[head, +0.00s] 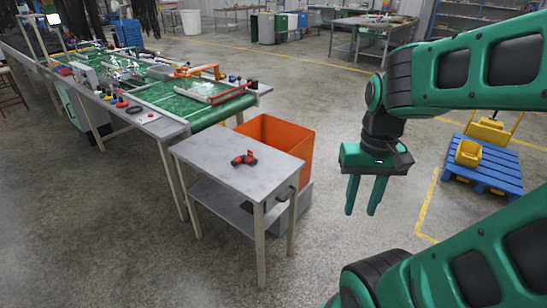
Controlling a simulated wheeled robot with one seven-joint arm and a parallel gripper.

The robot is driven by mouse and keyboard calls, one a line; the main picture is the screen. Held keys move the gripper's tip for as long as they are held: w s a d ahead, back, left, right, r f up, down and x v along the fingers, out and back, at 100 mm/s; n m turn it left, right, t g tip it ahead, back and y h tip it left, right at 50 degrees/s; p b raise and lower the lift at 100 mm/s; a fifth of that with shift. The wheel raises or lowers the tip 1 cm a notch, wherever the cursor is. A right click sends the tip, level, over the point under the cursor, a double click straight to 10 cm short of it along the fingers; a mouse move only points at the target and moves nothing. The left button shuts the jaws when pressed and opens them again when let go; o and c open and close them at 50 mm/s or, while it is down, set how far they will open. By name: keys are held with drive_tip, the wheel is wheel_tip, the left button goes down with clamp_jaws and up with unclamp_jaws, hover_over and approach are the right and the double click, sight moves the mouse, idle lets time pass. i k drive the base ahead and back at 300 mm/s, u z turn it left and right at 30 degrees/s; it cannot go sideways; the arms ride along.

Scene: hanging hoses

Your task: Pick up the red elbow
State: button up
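The red elbow (244,159) lies on the grey top of a small two-tier table (200,152), near the middle of its right half. It looks red with dark ends. My gripper (363,210) hangs to the right of the table, fingers pointing down. A gap shows between the two green fingers, and nothing is between them. It is apart from the table and the elbow, over open floor in the picture.
An orange bin (291,142) stands right behind the small table. A green conveyor (190,100) with frames and parts runs to the back left. A blue pallet (497,165) with a yellow container (468,152) is at the right. The floor in front is clear.

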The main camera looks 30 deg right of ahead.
sight(237, 161)
drive_tip(key=z, duration=2.45)
drive_tip(key=i, duration=1.55)
drive_tip(key=u, duration=2.45)
drive_tip(key=i, duration=0.15)
drive_tip(key=u, duration=0.3)
